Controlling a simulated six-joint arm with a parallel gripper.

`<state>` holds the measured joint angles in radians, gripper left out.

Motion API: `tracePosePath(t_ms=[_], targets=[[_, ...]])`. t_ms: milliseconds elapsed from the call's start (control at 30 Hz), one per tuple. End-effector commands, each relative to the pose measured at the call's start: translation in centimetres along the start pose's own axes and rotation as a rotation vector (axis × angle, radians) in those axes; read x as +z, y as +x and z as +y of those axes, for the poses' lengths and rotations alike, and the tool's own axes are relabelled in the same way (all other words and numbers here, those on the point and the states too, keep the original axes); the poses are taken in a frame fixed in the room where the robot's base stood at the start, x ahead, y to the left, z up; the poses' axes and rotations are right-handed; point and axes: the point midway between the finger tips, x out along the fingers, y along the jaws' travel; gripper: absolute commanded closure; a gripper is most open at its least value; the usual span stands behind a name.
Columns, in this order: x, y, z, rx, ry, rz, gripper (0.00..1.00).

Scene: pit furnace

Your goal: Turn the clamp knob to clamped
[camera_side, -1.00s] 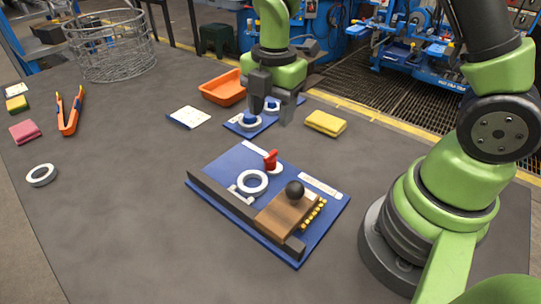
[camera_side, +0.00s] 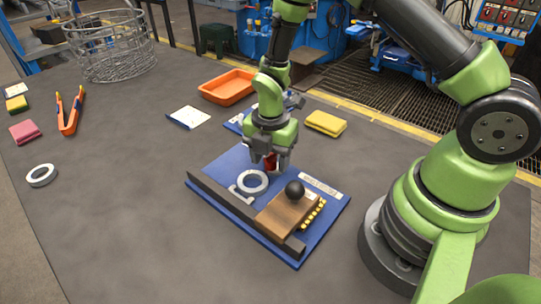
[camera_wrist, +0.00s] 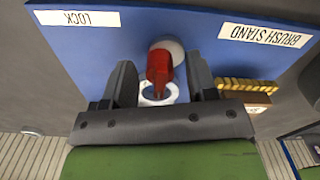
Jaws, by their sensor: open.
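The red clamp knob (camera_wrist: 160,66) stands on a pale round base on the blue board (camera_side: 221,164). In the side view the red knob (camera_side: 270,162) is partly hidden by my gripper (camera_side: 271,165). My gripper is open, with its dark fingers on either side of the knob. In the wrist view my gripper (camera_wrist: 165,82) has the knob between its two fingers, and gaps show on both sides. A white ring (camera_side: 252,182) lies on the board just in front of the knob. A label reading LOCK (camera_wrist: 78,18) is on the board.
A brown brush block with a black ball handle (camera_side: 294,189) and a dark rail (camera_side: 245,215) are on the board. The table's left front is clear.

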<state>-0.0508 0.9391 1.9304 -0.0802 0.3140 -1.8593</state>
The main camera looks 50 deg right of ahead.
Motion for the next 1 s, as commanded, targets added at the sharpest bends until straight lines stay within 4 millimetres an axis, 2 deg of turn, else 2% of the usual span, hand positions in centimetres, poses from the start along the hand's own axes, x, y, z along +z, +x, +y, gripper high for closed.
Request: tracePosePath(t_ms=[167,300,367,400,667,1000], targets=[[0.0,-0.02,0.01,0.0,0.0,0.0,0.48],[0.0,-0.03,0.01,0.0,0.0,0.0,0.8],[0.0,-0.04,0.01,0.0,0.0,0.0,0.94],[0.0,-0.04,0.01,0.0,0.0,0.0,0.97],[0.0,-0.06,0.01,0.0,0.025,0.0,0.97],[-0.02,-0.08,0.03,0.0,0.221,0.001,0.97]])
